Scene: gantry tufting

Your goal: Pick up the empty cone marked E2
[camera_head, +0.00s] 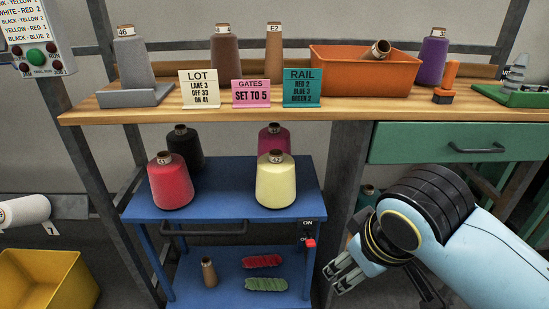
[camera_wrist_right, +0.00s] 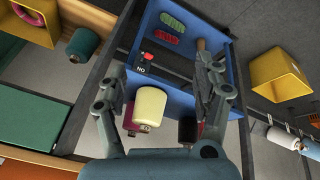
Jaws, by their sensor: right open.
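The empty cone marked E2 (camera_head: 274,58) is a bare brown cone standing upright on the wooden bench (camera_head: 215,114), behind the pink GATES card and the green RAIL card, which hide its foot. My right gripper (camera_head: 341,274) is low at the right of the blue cart, well below and to the right of the cone. Its two fingers are apart and empty; the wrist view also shows the right gripper (camera_wrist_right: 160,68) open above the cart. The E2 cone cannot be made out in the wrist view. My left gripper is out of view.
A brown cone (camera_head: 225,55), a grey cone (camera_head: 133,60) and an orange bin (camera_head: 355,72) stand near E2. Cards LOT (camera_head: 199,90), GATES (camera_head: 251,94) and RAIL (camera_head: 302,90) stand in front. The blue cart (camera_head: 225,203) holds several yarn cones below the bench.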

